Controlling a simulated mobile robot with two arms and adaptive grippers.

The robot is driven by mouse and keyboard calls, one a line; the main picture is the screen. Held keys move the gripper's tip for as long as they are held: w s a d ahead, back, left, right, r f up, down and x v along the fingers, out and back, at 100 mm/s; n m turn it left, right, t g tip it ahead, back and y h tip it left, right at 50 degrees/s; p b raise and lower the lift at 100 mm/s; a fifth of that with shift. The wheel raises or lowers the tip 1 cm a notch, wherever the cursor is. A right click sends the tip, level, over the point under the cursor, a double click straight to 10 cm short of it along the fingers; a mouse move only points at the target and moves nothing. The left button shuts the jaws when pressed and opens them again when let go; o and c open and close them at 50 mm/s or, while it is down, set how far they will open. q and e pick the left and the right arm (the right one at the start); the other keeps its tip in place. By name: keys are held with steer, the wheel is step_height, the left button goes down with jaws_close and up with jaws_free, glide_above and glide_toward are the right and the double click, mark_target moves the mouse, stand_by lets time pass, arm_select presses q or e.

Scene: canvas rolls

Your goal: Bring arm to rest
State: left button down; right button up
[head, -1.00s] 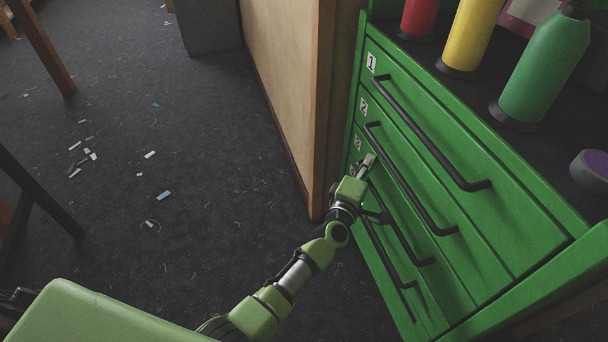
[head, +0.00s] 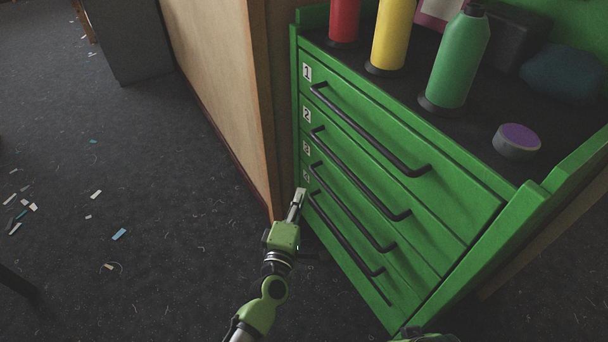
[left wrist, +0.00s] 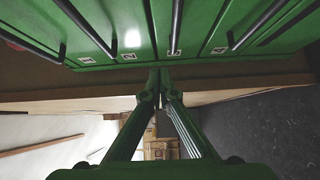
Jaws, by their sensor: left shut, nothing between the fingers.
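My left gripper (head: 297,200) is shut and empty, in front of the left edge of a green drawer cabinet (head: 400,215), low down near the label of the fourth drawer. In the left wrist view its fingers (left wrist: 160,78) meet at the tips, just below the cabinet's edge in the picture. I cannot tell whether they touch the cabinet. The drawers look shut. My left arm comes up from the bottom of the head view. My right gripper is not in view.
Paper scraps (head: 119,234) lie on the open dark floor (head: 140,180).

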arm_select(q)
steer(key=shift+s, duration=0.15)
